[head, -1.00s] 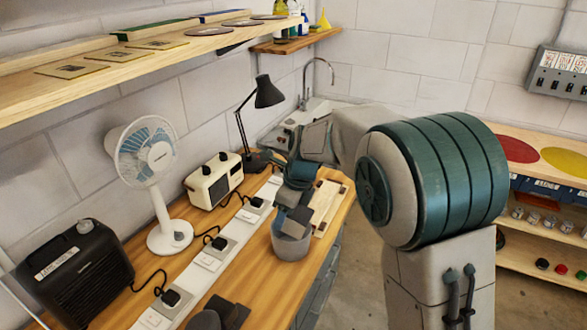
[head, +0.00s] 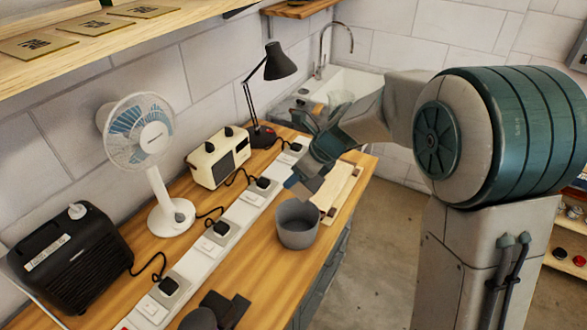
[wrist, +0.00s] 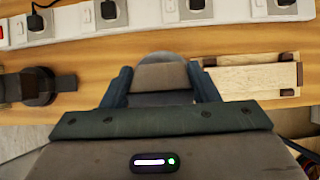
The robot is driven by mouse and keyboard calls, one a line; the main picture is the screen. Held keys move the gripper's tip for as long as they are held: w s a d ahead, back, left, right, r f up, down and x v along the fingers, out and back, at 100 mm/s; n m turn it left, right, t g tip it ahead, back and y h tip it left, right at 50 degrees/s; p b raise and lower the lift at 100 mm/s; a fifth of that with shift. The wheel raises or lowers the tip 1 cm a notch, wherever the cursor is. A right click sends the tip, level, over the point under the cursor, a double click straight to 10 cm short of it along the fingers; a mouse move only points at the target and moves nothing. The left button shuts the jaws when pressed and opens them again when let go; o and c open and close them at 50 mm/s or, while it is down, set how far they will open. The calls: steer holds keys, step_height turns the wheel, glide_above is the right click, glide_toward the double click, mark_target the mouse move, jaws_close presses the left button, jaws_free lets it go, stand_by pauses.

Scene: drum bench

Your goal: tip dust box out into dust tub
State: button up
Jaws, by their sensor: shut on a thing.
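The dust tub (head: 297,229) is a round grey open tub standing upright near the bench's front edge. My gripper (head: 300,182) is just above and behind its rim in the head view. It is shut on the dust box (head: 309,188), a small grey piece largely hidden by the fingers there. In the wrist view the box (wrist: 160,98) shows as a dark grey piece between the two blue fingers. The dust itself cannot be made out.
A pale wooden board (head: 343,190) lies behind the tub. A white socket strip (head: 232,225) runs along the bench, with a fan (head: 150,140), cream radio (head: 218,157), black heater (head: 70,258) and lamp (head: 280,62) behind. A dark holder (head: 228,310) stands in front.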

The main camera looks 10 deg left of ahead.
mark_target(316, 185)
steer(key=shift+s+f+y, duration=0.15)
steer(key=shift+y, duration=0.15)
steer(key=shift+s+d+f+t+y, duration=0.1)
steer(key=shift+d+f+t+y, duration=0.25)
steer(key=shift+y, duration=0.55)
steer(key=shift+f+b, duration=0.25)
steer(key=shift+b, duration=0.3)
steer(key=shift+d+f+b, duration=0.1)
steer(key=shift+b, duration=0.55)
steer(key=y+b, duration=0.1)
steer(key=b, duration=0.3)
steer(key=d+f+t+y+b, duration=0.1)
steer(key=y+b, duration=0.1)
steer(key=b, duration=0.3)
steer(key=shift+s+f, duration=0.1)
steer(key=shift+s, duration=0.15)
steer(key=shift+d+b, duration=0.1)
steer(key=shift+b, duration=0.65)
steer(key=shift+d, duration=0.1)
stand_by(1.4)
